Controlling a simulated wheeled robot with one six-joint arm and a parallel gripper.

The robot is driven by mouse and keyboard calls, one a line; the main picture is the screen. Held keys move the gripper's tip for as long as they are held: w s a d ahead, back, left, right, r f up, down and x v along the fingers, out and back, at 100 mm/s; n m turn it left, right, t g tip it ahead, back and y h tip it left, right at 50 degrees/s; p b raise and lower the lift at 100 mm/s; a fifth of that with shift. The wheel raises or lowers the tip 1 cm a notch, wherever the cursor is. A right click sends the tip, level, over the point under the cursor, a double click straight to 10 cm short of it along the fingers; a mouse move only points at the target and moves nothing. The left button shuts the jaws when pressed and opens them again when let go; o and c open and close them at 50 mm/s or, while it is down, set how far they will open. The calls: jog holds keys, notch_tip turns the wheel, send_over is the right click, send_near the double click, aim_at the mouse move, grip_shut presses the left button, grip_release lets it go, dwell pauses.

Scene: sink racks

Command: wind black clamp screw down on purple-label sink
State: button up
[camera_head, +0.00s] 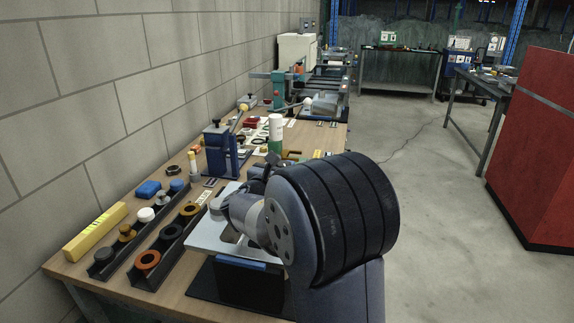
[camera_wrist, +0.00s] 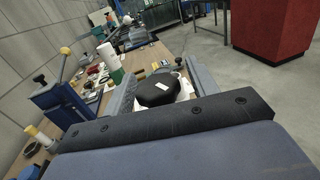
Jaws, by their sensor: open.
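In the wrist view, my gripper (camera_wrist: 160,88) is open, with one grey finger on each side of a black knob (camera_wrist: 157,91). The knob looks like the head of the black clamp screw. It sits between the fingers; I cannot tell whether they touch it. In the head view my arm covers most of this spot, and only dark parts show past the wrist. A purple label cannot be made out in either view, and the sink under the knob is hidden.
A blue press (camera_head: 222,148) with a yellow-ball lever stands left of my arm. Dark trays (camera_head: 122,262) with rings, a yellow box (camera_head: 95,232) and a silver plate (camera_head: 207,238) lie nearer. A white-and-green bottle (camera_head: 275,134) stands beyond. The floor at right is clear up to a red cabinet (camera_head: 535,150).

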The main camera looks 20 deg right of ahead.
jog(key=c, duration=1)
jog(key=shift+o, duration=0.2)
jog(key=shift+r+m+g+h+p, duration=0.2)
jog(key=shift+m+g+h+p, duration=0.6)
jog(key=shift+m+g+p, duration=0.25)
jog(key=shift+s+d+f+m+g+h+p, duration=0.1)
jog(key=shift+m+g+h+p, duration=0.15)
jog(key=shift+g, duration=0.3)
jog(key=shift+s+d+f+m+g+h+p, duration=0.1)
jog(key=shift+m+g+h, duration=0.25)
jog(key=shift+g, duration=0.15)
jog(key=o, duration=1)
jog(key=shift+c, duration=0.2)
jog(key=shift+a, duration=0.15)
